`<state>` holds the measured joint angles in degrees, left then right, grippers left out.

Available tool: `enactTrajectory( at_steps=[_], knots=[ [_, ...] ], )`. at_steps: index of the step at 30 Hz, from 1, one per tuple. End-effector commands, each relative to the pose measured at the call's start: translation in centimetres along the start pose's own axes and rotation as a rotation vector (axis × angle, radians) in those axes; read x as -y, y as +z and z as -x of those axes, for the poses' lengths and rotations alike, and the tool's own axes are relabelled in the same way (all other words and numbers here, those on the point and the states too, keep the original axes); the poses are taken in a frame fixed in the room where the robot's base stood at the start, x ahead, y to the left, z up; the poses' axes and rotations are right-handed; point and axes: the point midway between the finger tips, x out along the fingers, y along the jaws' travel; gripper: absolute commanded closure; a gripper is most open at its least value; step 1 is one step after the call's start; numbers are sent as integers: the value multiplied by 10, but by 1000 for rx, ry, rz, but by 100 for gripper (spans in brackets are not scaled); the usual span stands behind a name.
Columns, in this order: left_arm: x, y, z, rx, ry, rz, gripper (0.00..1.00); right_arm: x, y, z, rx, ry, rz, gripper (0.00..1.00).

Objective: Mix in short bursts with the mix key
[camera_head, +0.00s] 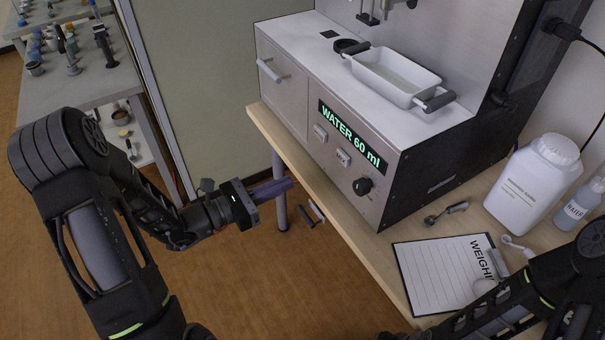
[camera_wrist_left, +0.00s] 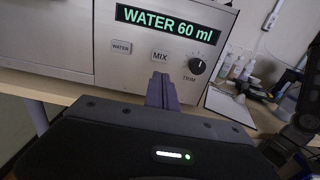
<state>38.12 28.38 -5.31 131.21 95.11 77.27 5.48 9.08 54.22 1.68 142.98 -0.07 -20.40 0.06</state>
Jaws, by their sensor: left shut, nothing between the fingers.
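The soil analyser is a grey box with a lit display (camera_head: 350,135) reading "WATER 60 ml". The mix key (camera_head: 343,157) is a small pale button below the display, and it shows labelled MIX in the left wrist view (camera_wrist_left: 160,56). The water key (camera_head: 320,131) is to its left and the black trim knob (camera_head: 362,186) to its right. My left gripper (camera_head: 289,184) is shut and empty, in front of the panel and apart from it. In the left wrist view its fingertips (camera_wrist_left: 160,82) appear just below the mix key. My right gripper is out of view.
A white tray (camera_head: 428,98) with dark handles sits on the analyser. A clipboard (camera_head: 435,270), a metal scoop (camera_head: 446,212), a white jug (camera_head: 530,185) and a bottle (camera_head: 583,203) are on the bench. A drawer handle (camera_head: 270,71) is on the analyser's left front.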

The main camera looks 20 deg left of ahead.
Motion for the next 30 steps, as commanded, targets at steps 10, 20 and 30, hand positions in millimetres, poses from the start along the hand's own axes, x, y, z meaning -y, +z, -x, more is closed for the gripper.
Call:
enactTrajectory(
  at_steps=[10, 20, 30],
  knots=[
    [2, -1, -54, 2, -6, -1, 100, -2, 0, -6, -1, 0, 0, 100],
    [2, -1, -115, 2, -4, -1, 100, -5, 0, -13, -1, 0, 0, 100],
    [1, 0, -135, 0, -1, 0, 100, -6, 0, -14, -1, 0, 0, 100]
  ],
)
